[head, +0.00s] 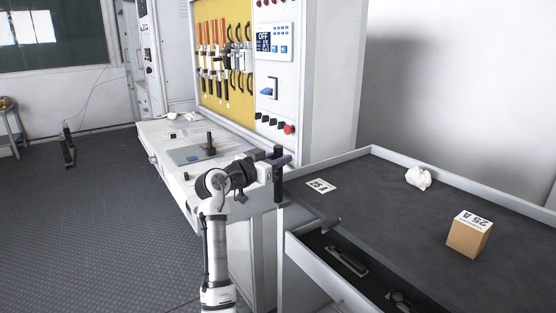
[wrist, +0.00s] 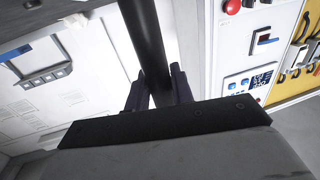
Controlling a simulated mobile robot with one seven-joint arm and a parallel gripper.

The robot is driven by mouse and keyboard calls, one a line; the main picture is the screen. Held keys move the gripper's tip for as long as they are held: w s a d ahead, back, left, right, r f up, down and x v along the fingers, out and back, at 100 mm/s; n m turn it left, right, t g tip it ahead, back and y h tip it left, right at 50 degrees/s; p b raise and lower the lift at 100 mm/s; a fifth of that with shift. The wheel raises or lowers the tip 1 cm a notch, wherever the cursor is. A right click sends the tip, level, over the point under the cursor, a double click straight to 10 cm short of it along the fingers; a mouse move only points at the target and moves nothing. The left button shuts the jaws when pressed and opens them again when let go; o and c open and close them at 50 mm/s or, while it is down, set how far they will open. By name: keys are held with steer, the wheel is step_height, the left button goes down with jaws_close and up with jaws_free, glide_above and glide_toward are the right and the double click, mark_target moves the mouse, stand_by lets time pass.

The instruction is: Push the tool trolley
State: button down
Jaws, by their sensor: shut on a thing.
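The tool trolley (head: 385,200) stands at the right in the head view, with a dark top, a raised pale rim and an open drawer (head: 335,262) at its front. In the wrist view, the fingers of my gripper (wrist: 158,88) are closed around a dark round bar, the trolley handle (wrist: 147,42).
A white workbench (head: 165,150) with a yellow tool board (head: 222,50) and control panel (head: 274,75) stands close to the trolley's left. A cardboard box (head: 468,236), a crumpled white cloth (head: 419,177) and a label card (head: 320,186) lie on the trolley. Open floor (head: 80,220) lies at left.

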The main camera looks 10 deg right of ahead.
steer(key=c, duration=1.3)
jaws_free()
steer(key=shift+o, duration=0.2)
steer(key=shift+a, duration=0.1)
steer(key=b+v, duration=0.1)
steer(key=v, duration=1.2)
steer(key=shift+s+a, duration=0.25)
steer(key=shift+a, duration=0.05)
steer(key=shift+f, duration=0.1)
